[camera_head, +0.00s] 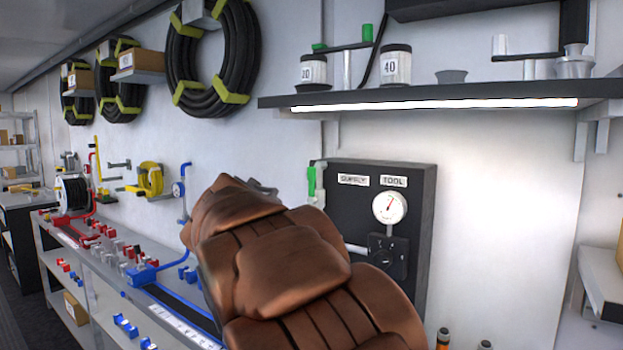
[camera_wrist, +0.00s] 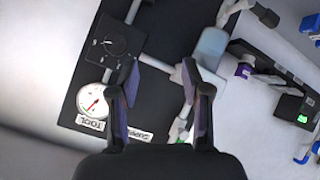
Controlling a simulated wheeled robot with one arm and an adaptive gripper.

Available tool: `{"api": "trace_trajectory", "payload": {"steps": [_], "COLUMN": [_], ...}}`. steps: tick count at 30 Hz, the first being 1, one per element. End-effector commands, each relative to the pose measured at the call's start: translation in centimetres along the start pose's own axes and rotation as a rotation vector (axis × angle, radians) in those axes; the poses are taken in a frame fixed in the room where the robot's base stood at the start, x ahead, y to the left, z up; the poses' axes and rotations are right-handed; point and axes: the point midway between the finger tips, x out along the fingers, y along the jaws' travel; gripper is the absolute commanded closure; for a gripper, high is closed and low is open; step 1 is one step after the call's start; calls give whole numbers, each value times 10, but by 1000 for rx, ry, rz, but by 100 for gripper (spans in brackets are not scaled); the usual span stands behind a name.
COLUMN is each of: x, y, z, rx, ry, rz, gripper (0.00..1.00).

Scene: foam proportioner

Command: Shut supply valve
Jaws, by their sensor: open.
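The black panel (camera_head: 420,190) on the white wall carries a SUPPLY label (camera_head: 353,180), a TOOL label (camera_head: 394,182), a round white gauge (camera_head: 390,207) and a black knob (camera_head: 388,250). A green handle (camera_head: 312,181) stands upright at the panel's left edge, on the SUPPLY side. My brown arm hides the panel's lower left in the head view. In the wrist view the panel appears turned over, with the gauge (camera_wrist: 92,101) and the knob (camera_wrist: 108,42) left of my gripper (camera_wrist: 158,72). My gripper is open and empty in front of the panel.
A lit shelf (camera_head: 440,101) with jars juts out above the panel. Coiled black hoses (camera_head: 212,60) hang on the wall at upper left. A long bench (camera_head: 95,275) with red and blue fittings runs along the left. In the wrist view, a grey cylinder (camera_wrist: 212,47) stands close to the right finger.

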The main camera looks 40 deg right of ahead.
Motion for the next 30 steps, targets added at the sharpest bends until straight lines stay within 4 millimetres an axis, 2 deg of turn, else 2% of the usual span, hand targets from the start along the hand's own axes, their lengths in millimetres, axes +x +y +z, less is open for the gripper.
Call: {"api": "trace_trajectory", "payload": {"steps": [3, 6, 9, 12, 16, 21, 30], "x": [-3, -12, -26, -40, -52, -58, -28], "y": [-8, -13, -17, -22, -26, -26, -17], "z": [-58, -104, -142, -171, -193, -206, -227], "rx": [119, 222, 315, 393, 457, 491, 491], "ry": [148, 274, 393, 488, 568, 610, 609], "rz": [55, 84, 99, 100, 96, 92, 92], "gripper": [52, 52, 52, 52, 52, 52, 52]}}
